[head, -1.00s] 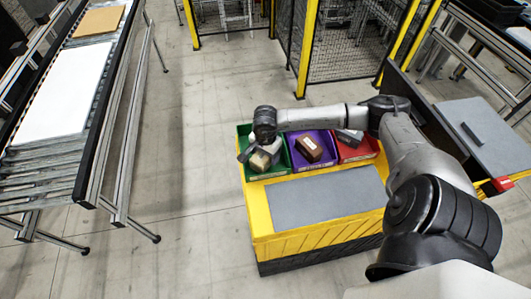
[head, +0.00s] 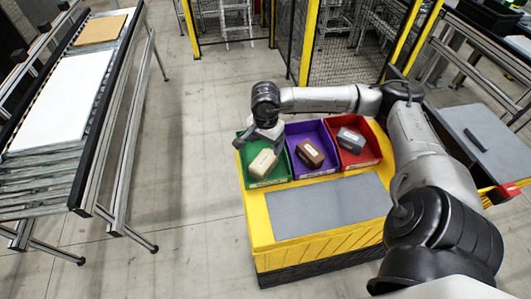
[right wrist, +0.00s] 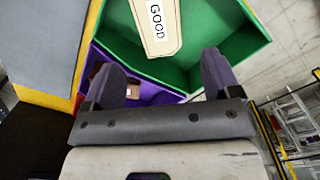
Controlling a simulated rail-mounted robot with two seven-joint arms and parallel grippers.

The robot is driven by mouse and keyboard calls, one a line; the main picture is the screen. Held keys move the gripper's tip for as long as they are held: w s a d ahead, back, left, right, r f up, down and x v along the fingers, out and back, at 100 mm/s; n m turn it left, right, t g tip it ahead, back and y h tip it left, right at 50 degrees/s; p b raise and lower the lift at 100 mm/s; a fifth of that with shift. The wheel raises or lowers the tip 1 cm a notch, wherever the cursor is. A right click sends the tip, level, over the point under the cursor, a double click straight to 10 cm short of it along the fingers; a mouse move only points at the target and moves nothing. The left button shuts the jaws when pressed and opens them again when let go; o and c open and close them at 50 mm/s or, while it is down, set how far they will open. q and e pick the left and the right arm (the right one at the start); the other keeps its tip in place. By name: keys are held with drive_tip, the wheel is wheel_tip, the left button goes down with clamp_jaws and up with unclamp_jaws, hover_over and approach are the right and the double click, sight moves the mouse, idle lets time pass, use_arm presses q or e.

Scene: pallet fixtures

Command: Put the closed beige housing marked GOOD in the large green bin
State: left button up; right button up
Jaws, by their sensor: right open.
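The beige housing (head: 263,164) lies inside the green bin (head: 246,172), toward its front. In the right wrist view the housing (right wrist: 158,27) looks closed and carries a white label reading GOOD, with the green bin (right wrist: 225,30) around it; its far end is cut off by the frame. My right gripper (head: 262,143) is over the back of the green bin. Its two fingers (right wrist: 163,76) are spread with nothing between them, and the housing is beyond them, apart. My left gripper is not in view.
A purple bin (head: 324,133) with a brown housing (head: 310,153) and a red bin (head: 370,157) with a grey housing (head: 350,140) stand beside the green bin on a yellow stand (head: 325,246). A grey panel (head: 332,205) lies in front. A roller conveyor (head: 110,110) stands left.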

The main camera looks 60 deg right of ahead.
drive_tip(key=shift+r, duration=1.25)
